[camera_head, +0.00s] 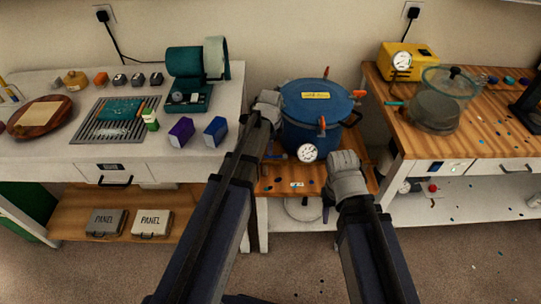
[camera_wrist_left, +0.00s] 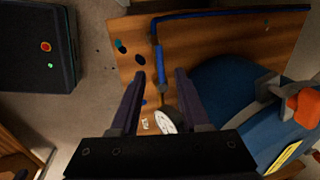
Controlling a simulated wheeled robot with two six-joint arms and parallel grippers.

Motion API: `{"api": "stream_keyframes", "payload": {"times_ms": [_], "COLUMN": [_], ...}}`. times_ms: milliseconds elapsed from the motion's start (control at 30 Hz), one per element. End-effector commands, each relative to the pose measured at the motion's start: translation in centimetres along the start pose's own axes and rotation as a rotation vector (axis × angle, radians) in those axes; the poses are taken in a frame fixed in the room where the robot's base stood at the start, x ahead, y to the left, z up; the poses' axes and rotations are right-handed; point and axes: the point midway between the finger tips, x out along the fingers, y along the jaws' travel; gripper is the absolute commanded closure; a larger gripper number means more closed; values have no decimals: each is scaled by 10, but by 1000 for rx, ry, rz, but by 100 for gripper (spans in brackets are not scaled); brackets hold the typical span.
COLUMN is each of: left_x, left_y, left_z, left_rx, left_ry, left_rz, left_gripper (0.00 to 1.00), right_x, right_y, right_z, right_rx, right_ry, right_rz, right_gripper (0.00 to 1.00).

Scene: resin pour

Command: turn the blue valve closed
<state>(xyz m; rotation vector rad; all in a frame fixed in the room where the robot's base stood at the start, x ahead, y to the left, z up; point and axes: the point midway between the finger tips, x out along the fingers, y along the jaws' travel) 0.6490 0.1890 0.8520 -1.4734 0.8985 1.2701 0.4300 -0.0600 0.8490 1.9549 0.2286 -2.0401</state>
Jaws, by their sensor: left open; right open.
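The blue valve (camera_wrist_left: 161,66) shows in the left wrist view as a slim blue bar with a dark joint at its lower end. It lies between the fingers of my left gripper (camera_wrist_left: 159,75) as seen from above, with gaps to both; whether it is at finger height I cannot tell. In the head view my left gripper (camera_head: 269,106) is beside the left side of the blue pot (camera_head: 312,105), open. My right gripper (camera_head: 347,168) is open in front of the pot's right side; its fingertips are hard to make out. Nothing shows held in either gripper.
The pot has orange clamps and a white gauge (camera_head: 308,153) and stands on a low wooden stand (camera_head: 275,186). A blue hose (camera_wrist_left: 235,11) runs along that wood. A white bench (camera_head: 60,160) stands left, a wooden bench (camera_head: 475,140) with a glass-lidded pot (camera_head: 435,115) right.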

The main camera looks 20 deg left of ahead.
Motion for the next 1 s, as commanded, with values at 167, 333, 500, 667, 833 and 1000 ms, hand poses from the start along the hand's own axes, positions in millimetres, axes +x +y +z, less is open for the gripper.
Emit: {"api": "stream_keyframes", "payload": {"times_ms": [167, 333, 500, 667, 833, 1000], "left_x": [29, 51, 61, 61, 60, 60], "left_y": [1, 1, 0, 0, 0, 0], "left_z": [0, 0, 0, 0, 0, 0], "left_rx": [-1, -1, -1, -1, -1, -1], "left_ry": [0, 0, 0, 0, 0, 0], "left_rz": [0, 0, 0, 0, 0, 0], "left_gripper": [54, 54, 54, 54, 57, 77], "right_x": [28, 50, 60, 59, 59, 59], "right_y": [-3, -5, -6, -6, -6, -6], "right_z": [-2, -3, -4, -4, -4, -4], "right_rx": [0, 0, 0, -1, 0, 0], "right_ry": [0, 0, 0, 0, 0, 0], "right_rz": [0, 0, 0, 0, 0, 0], "right_gripper": [50, 50, 50, 50, 50, 50]}}
